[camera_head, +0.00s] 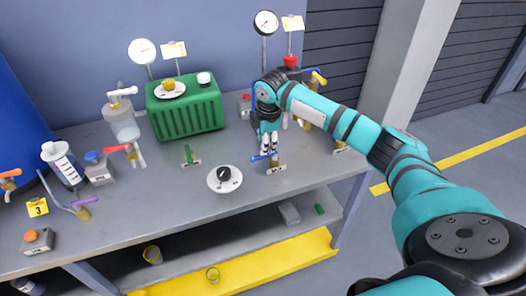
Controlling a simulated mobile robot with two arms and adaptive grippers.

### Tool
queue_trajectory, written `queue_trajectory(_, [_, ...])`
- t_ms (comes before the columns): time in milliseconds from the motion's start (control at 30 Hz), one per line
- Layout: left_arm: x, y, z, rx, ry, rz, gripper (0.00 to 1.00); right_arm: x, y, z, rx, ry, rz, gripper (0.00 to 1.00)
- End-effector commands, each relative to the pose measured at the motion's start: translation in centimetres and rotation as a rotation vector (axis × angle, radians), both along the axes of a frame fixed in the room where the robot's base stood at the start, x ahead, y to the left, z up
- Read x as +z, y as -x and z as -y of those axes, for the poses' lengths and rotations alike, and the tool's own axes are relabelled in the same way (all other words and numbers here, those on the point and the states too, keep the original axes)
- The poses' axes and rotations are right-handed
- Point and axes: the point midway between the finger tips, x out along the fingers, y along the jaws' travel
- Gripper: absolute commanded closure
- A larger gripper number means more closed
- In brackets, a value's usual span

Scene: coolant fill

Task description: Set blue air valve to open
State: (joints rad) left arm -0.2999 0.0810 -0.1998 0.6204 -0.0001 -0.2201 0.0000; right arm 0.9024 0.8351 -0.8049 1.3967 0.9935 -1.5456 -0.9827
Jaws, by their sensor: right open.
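A blue-handled valve (262,157) stands near the front edge of the bench, right of the black knob. My right gripper (268,148) points down directly above the blue handle, with its fingers open and close to it. Whether the fingers touch the handle I cannot tell. The handle sticks out to the left of the fingers, and the gripper hides part of the valve. Another blue lever (319,77) shows at the back right, near a yellow one. My left gripper is not in view.
A black knob on a white dial (225,179) sits left of the gripper, with a small green-handled valve (188,155) beyond it. A green ribbed box (186,112) stands behind. Gauges rise at the back.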

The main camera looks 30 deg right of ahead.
Motion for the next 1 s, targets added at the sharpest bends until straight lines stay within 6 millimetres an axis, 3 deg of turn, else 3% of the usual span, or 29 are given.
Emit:
queue_trajectory(100, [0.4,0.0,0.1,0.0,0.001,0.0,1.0,-2.4,-0.4,0.1,-0.002,0.0,-0.003,0.59])
queue_trajectory(300, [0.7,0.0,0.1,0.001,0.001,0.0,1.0,-5.2,-1.0,0.2,-0.001,-0.001,-0.002,0.59])
queue_trajectory(733, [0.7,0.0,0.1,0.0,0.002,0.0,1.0,-6.3,-1.2,0.3,0.0,0.001,0.0,0.59])
queue_trajectory(1000, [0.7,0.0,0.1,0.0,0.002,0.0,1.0,-6.3,-1.2,0.3,0.0,0.0,0.0,0.93])
